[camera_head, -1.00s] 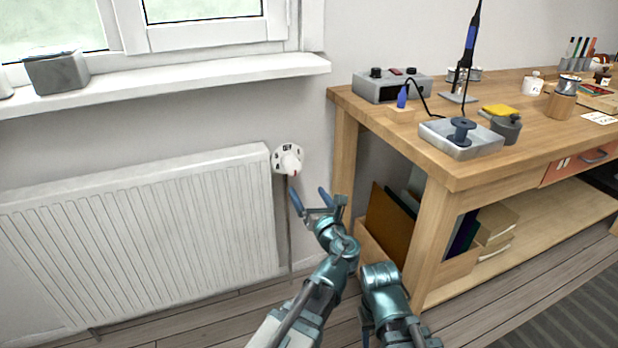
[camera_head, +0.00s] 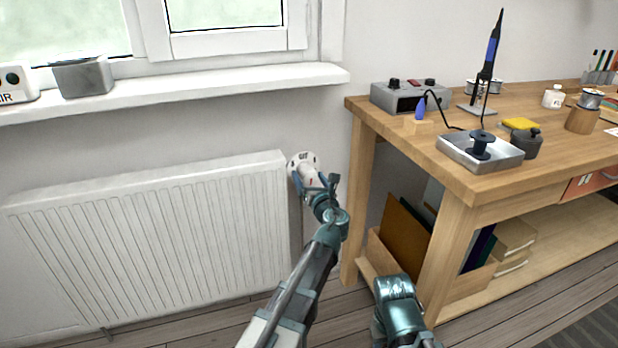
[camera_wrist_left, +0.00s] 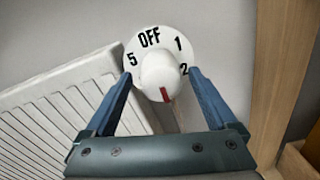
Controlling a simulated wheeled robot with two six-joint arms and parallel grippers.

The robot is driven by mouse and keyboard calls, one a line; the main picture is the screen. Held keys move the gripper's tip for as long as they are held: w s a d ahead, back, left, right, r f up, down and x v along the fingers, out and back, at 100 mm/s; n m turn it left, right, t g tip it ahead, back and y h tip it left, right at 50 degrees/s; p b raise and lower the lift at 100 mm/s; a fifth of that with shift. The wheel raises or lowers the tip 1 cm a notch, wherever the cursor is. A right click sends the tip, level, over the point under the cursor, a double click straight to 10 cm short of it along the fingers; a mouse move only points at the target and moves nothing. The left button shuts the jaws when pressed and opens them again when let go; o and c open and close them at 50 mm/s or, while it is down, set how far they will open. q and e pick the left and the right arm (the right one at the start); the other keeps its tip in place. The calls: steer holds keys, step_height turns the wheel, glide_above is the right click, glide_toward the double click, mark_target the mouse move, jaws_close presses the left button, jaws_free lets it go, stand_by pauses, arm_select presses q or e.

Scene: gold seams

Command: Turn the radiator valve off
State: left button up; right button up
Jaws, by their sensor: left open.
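The radiator valve (camera_head: 303,162) is a white knob on a round white dial at the right end of the radiator. In the left wrist view, the knob (camera_wrist_left: 158,72) has a red mark pointing down, away from the OFF label at the top of the dial (camera_wrist_left: 150,38); 5, 1 and 2 also show. My left gripper (camera_head: 315,183) is open at the valve. In the left wrist view its blue fingertips (camera_wrist_left: 160,77) stand on either side of the knob; I cannot tell if they touch it. My right gripper is not in view.
The white radiator (camera_head: 150,235) lies left of the valve, under a window sill (camera_head: 200,90). A wooden workbench (camera_head: 455,150) with soldering gear stands close on the right, its leg (camera_head: 358,200) near my left arm. A grey box (camera_head: 82,77) sits on the sill.

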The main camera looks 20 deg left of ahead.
arm_select(q)
steer(key=shift+w+a, duration=0.15)
steer(key=shift+w, duration=0.1)
steer(key=shift+c, duration=0.3)
steer(key=c, duration=1.3)
